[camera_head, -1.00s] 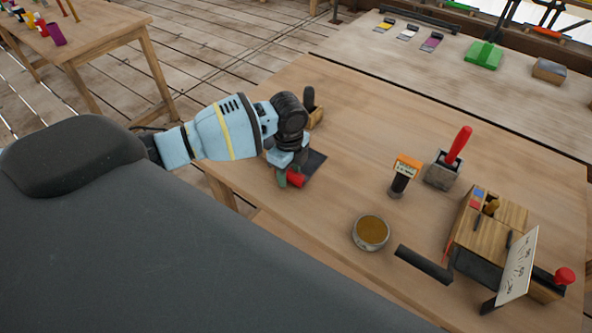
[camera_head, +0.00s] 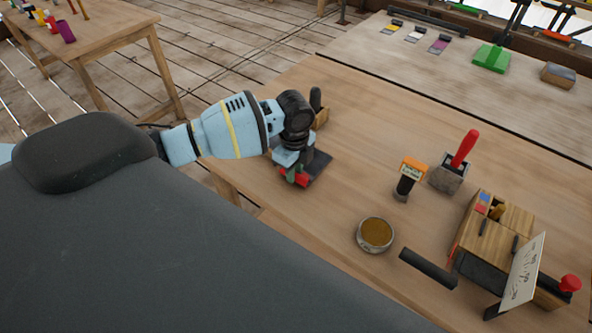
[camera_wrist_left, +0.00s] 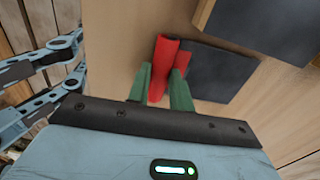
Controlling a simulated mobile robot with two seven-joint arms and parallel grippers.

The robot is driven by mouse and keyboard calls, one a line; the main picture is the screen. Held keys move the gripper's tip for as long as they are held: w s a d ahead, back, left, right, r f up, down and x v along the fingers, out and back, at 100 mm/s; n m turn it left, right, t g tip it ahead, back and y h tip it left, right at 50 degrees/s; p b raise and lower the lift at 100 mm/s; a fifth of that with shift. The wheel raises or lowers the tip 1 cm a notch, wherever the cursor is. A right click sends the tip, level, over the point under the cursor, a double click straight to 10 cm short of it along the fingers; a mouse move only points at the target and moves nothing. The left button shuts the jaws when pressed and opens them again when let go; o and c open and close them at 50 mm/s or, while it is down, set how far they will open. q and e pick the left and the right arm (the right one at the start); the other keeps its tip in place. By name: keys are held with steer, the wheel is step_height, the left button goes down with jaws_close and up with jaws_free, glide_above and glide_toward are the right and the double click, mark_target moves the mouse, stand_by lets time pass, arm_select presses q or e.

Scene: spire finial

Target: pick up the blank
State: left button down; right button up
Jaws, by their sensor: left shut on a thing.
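The blank looks to be the red piece (camera_head: 294,179) at the left gripper, by the near-left edge of the wooden table (camera_head: 350,130). In the left wrist view the red piece (camera_wrist_left: 166,66) stands between two green fingers. My left gripper (camera_head: 295,174) is shut on it. Part of the red piece is hidden by the fingers. My right gripper is not in view.
A round tin (camera_head: 375,234), an orange-topped tool (camera_head: 409,178), a red-handled block (camera_head: 456,165) and a wooden box (camera_head: 490,235) with a white card (camera_head: 522,272) stand to the right. A wooden block (camera_head: 321,117) with a dark handle is just behind the gripper. The table's middle is clear.

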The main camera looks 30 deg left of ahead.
arm_select(q)
steer(key=shift+r, duration=0.55)
step_height(320, 180, up, 2)
steer(key=shift+w+r, duration=0.1)
steer(key=shift+r, duration=0.05)
steer(key=s+d, duration=0.3)
steer(key=d, duration=0.1)
steer(key=s+d+r, duration=0.1)
steer(key=s+d, duration=0.2)
steer(key=d, duration=0.2)
steer(key=s+d, duration=0.2)
steer(key=d, duration=0.2)
steer(key=shift+s+d+r, duration=0.15)
steer(key=shift+s+d, duration=0.1)
steer(key=shift+s, duration=0.15)
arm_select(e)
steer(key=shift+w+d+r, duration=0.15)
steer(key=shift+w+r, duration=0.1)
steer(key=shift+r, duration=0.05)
